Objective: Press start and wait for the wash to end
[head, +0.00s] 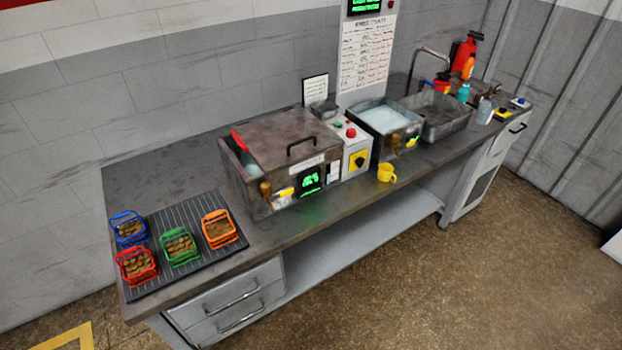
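The washer (232,188) is a steel box on the bench with a brown-grey lid (280,138) lying shut over it and a black handle on the lid. A small display (310,180) on its front glows green; its text is too small to read. Right of the washer stands a pale control box (350,160). It has a red button (351,132), a smaller green button (337,124) and a black knob on a yellow plate (359,159). The button labels cannot be read. Neither of my grippers is in view.
Blue, red, green and orange baskets (219,230) with brown parts stand on a ribbed mat (190,265) at left. A yellow cup (386,173) stands near the bench's front edge. A liquid-filled tank (385,120) and sink (440,118) are at right. The floor in front is clear.

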